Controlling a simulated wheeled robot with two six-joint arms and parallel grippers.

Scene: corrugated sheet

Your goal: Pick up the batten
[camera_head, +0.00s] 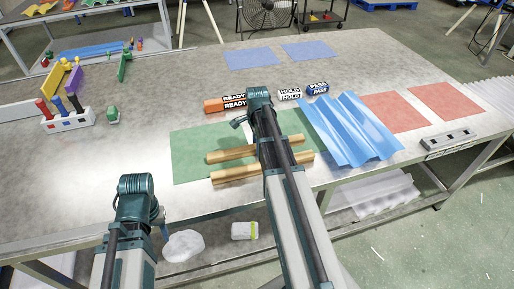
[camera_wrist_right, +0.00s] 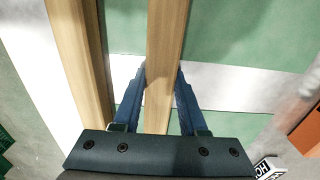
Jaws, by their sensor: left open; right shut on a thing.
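Two wooden battens lie near-parallel over the green mat (camera_head: 190,145) in the head view: a far batten (camera_head: 228,155) and a near batten (camera_head: 232,174). My right arm crosses in front and hides part of both. In the right wrist view, my right gripper (camera_wrist_right: 160,70) is shut on the far batten (camera_wrist_right: 166,35), with one blue finger on each side. The near batten (camera_wrist_right: 79,50) runs beside it, outside the fingers. I cannot tell whether the held batten is clear of the mat. My left gripper (camera_head: 163,230) is open near the table's front edge, mostly hidden by its arm.
An orange READY block (camera_head: 226,105), a white HOLD block (camera_head: 290,94) and a blue PASS block (camera_head: 318,88) stand behind. A blue corrugated sheet (camera_head: 350,128) lies right of the mat. A white holder (camera_head: 68,121) stands left. The table's left front is clear.

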